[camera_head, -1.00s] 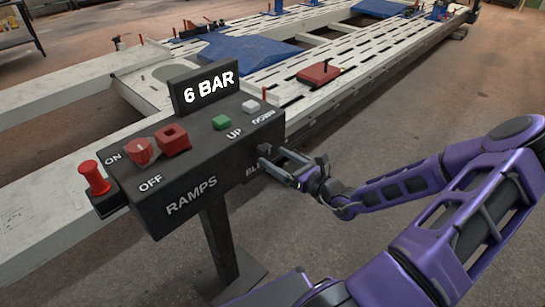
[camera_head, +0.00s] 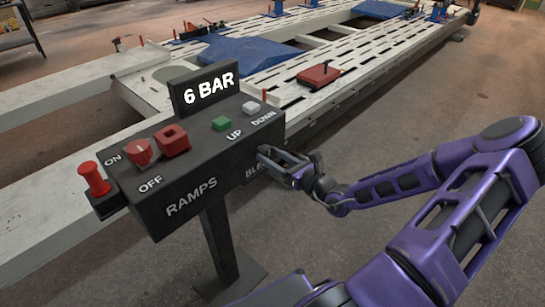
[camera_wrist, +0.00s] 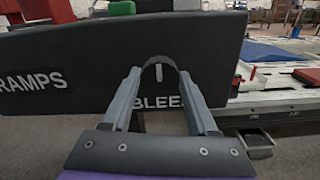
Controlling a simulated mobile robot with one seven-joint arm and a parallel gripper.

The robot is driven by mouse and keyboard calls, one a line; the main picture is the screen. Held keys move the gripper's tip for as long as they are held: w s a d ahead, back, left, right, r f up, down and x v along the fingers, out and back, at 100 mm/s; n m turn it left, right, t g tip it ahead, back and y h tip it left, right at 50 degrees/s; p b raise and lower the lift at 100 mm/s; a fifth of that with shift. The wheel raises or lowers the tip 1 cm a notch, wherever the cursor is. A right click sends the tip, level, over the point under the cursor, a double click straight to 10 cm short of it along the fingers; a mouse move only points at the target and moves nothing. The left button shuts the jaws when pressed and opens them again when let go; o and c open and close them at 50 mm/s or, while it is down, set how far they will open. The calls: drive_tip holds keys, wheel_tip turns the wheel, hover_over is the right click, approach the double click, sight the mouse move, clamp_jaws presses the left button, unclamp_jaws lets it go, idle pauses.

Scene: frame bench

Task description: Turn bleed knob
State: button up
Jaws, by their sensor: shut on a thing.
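The bleed knob (camera_wrist: 160,72) is a dark, round knob with a pale mark, on the front face of the black control box (camera_head: 150,215), above the lettering BLEED. In the wrist view my gripper (camera_wrist: 160,80) has one finger on each side of the knob and is shut on it. The pale mark stands about upright. In the head view my gripper (camera_head: 264,154) meets the right end of the box front, and its fingers hide the knob and part of the lettering. The display (camera_head: 208,88) on the box reads 6 BAR.
A red mushroom button (camera_head: 94,178) stands at the left end. A slotted white bench (camera_head: 300,95) lies behind.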

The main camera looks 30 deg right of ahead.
drive_tip(key=shift+n, duration=0.4)
drive_tip(key=n+p, duration=0.1)
drive_tip(key=n, duration=0.1)
drive_tip(key=shift+n, duration=0.4)
drive_tip(key=n, duration=0.4)
drive_tip(key=shift+a+f+n, duration=0.1)
drive_tip(key=shift+n, duration=0.2)
drive_tip(key=n+b, duration=0.3)
drive_tip(key=n, duration=0.2)
drive_tip(key=shift+f+b, duration=0.15)
drive_tip(key=shift+b, duration=0.2)
drive_tip(key=shift+n+b, duration=1.25)
drive_tip(key=shift+n, duration=0.55)
drive_tip(key=o, duration=1.4)
drive_tip(key=shift+c, duration=0.2)
